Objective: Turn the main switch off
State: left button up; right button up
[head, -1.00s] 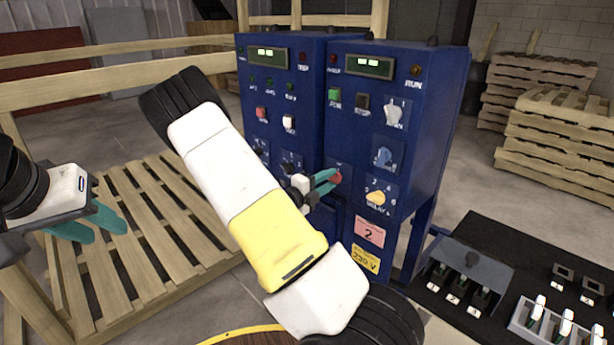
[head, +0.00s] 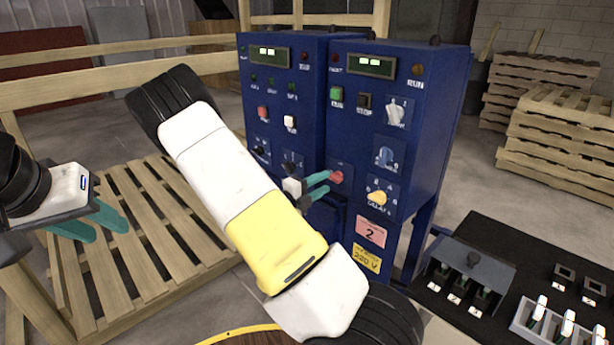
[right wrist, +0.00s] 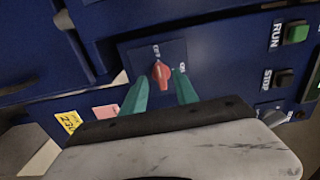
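The main switch is a red rotary knob (head: 337,177) on the right blue cabinet, low on its left side. In the right wrist view the knob (right wrist: 160,73) sits on a dark plate with small labels above and to its right. Its ridge runs roughly toward the upper label; the lettering is too small to read surely. My right gripper (head: 326,183) is open just in front of the knob. In the right wrist view its teal fingers (right wrist: 160,80) stand on either side, with gaps. My left gripper (head: 100,230) is open and empty at the far left.
The blue cabinet (head: 424,130) carries a green RUN button (head: 336,93), a dark STOP button (head: 364,101) and several other knobs near the switch. A pallet (head: 170,215) lies left. A black table (head: 440,285) with switch trays is at lower right.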

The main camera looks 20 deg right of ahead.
jog(key=shift+v, duration=2.35)
jog(key=s+r+m+g+y, duration=0.2)
jog(key=s+m+g+y, duration=0.6)
jog(key=s+m, duration=0.95)
jog(key=s+a+r+m+t+y, duration=0.2)
jog(key=a+r+m+y, duration=0.3)
jog(key=m, duration=0.6)
jog(key=s+a+r+m+t+y, duration=0.3)
jog(key=a+r+m+t+y, duration=0.2)
jog(key=a+r+m, duration=0.4)
jog(key=r+m, duration=0.1)
jog(key=m, duration=0.1)
jog(key=shift+s+r+m+y, duration=0.2)
jog(key=shift+s+m+y, duration=0.1)
jog(key=shift+m+y, duration=0.1)
jog(key=shift+d, duration=0.15)
